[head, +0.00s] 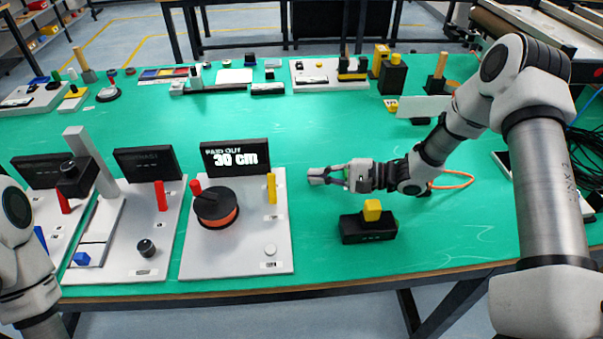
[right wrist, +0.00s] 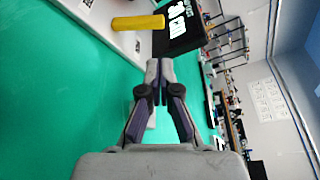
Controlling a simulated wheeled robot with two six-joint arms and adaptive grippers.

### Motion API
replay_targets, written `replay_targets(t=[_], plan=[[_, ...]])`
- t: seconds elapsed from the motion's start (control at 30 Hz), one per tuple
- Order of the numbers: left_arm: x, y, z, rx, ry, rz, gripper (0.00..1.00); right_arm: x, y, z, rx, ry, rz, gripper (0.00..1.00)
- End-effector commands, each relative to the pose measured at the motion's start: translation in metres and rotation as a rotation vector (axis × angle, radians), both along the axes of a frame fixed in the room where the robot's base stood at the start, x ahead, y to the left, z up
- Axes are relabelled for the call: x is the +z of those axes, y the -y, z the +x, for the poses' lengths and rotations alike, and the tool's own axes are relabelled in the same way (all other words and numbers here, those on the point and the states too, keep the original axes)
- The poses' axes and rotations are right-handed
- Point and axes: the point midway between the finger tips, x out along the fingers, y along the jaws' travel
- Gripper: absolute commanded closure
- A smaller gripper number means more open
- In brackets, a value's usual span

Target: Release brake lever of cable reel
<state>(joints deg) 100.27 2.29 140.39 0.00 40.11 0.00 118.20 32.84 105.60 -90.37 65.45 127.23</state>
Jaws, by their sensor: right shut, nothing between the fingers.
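The cable reel station has a pale base plate (head: 198,262) with a black-topped reel (head: 215,203), orange underneath, and a small red knob (head: 195,187). A yellow lever (head: 271,188) stands upright at the plate's right side; it also shows in the right wrist view (right wrist: 138,22). Its label is too small to read. The black display (head: 236,157) reads "PAID OUT 30 cm". My right gripper (head: 312,176) is shut and empty, just right of the yellow lever and apart from it. In the right wrist view its fingertips (right wrist: 157,68) meet below the display. My left gripper is out of view.
A white button (head: 270,249) sits at the plate's front right. A black box with a yellow knob (head: 372,210) stands on the green table right of the plate. Other stations with a red lever (head: 161,195) stand to the left. Green table between plate and black box is clear.

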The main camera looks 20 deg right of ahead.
Motion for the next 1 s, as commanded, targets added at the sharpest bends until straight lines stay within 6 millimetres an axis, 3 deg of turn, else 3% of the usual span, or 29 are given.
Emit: replay_targets(t=[0.4, 0.87, 1.0], plan=[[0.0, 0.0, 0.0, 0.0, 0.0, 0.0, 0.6, -0.013, -0.065, 0.041, 0.004, 0.001, -0.003, 1.0], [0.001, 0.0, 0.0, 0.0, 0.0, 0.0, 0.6, -0.014, -0.074, 0.047, 0.0, 0.001, -0.001, 1.0], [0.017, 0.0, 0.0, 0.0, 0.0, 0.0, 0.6, -0.004, -0.074, 0.044, 0.0, -0.001, 0.0, 1.0]])
